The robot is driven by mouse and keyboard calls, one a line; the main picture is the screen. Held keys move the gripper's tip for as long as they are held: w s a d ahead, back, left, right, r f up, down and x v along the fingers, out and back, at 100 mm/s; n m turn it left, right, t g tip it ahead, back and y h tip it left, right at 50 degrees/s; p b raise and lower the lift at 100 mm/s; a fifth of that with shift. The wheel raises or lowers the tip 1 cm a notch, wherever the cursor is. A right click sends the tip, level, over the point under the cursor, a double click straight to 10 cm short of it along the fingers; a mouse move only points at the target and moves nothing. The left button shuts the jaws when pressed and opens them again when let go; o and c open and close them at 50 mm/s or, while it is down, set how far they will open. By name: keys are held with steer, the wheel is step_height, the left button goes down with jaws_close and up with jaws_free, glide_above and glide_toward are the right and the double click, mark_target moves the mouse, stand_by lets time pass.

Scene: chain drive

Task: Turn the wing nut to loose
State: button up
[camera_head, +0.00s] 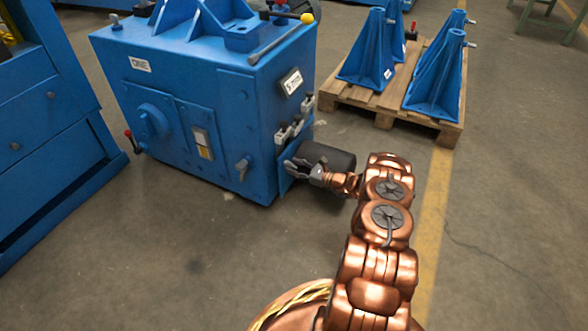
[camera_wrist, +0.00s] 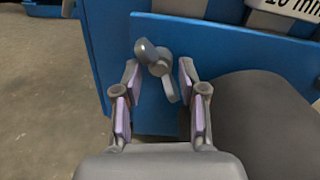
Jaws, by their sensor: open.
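The grey wing nut (camera_wrist: 158,68) shows in the wrist view in front of a blue panel (camera_wrist: 150,115). One lobe points to the upper left and the other to the lower right. My gripper (camera_wrist: 159,80) is open, with one finger on each side of the wing nut in the picture. I see gaps between the nut and both fingertips; how far the nut lies in depth between them I cannot tell. In the head view my gripper (camera_head: 301,171) is at the right side of the blue machine (camera_head: 190,90), and the wing nut cannot be made out there.
A dark cylinder (camera_head: 330,158) sits close beside my gripper; it fills the right of the wrist view (camera_wrist: 265,125). Small clamps (camera_head: 290,130) are on the machine just above. A pallet (camera_head: 385,112) with blue stands is behind to the right. The floor in front is clear.

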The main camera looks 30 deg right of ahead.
steer(key=shift+w+a, duration=0.15)
steer(key=shift+w, duration=0.15)
steer(key=shift+c, duration=0.3)
jaws_close()
steer(key=shift+r+n+p, duration=0.15)
steer(key=shift+n+p, duration=0.15)
steer(key=shift+p, duration=0.1)
steer(key=shift+n+p, duration=0.7)
steer(key=shift+n, duration=3.7)
